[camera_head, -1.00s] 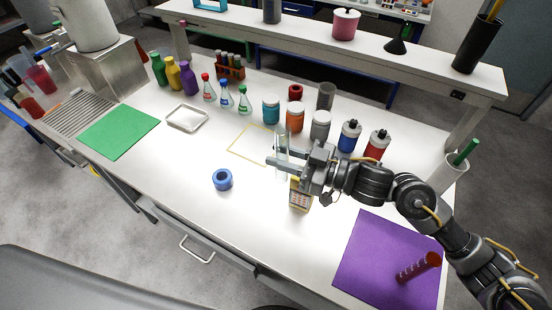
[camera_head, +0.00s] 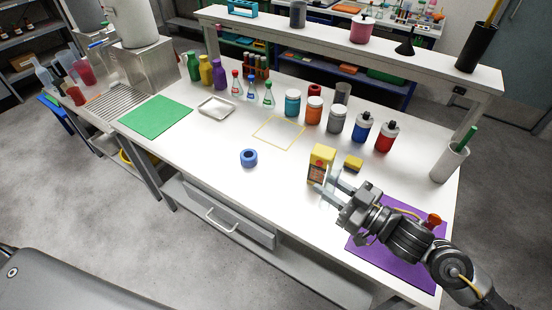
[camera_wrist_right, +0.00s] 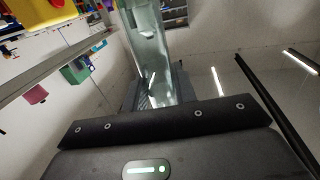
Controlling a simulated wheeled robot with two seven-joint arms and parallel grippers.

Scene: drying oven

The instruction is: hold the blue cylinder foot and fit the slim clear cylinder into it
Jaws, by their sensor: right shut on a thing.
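The blue cylinder foot (camera_head: 249,158) is a short blue ring standing on the white bench, left of my right gripper in the head view. My right gripper (camera_head: 331,190) is shut on the slim clear cylinder (camera_head: 326,200), in front of the yellow box. The cylinder is see-through and hard to make out in the head view. In the right wrist view the clear cylinder (camera_wrist_right: 148,50) rises from the jaws as a glassy tube. It is apart from the blue foot. My left gripper is not in view.
A yellow box (camera_head: 320,160) and a yellow sponge (camera_head: 353,163) stand just behind my right gripper. A purple mat (camera_head: 365,243) lies under my right arm. Bottles and jars line the back. The bench around the blue foot is clear.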

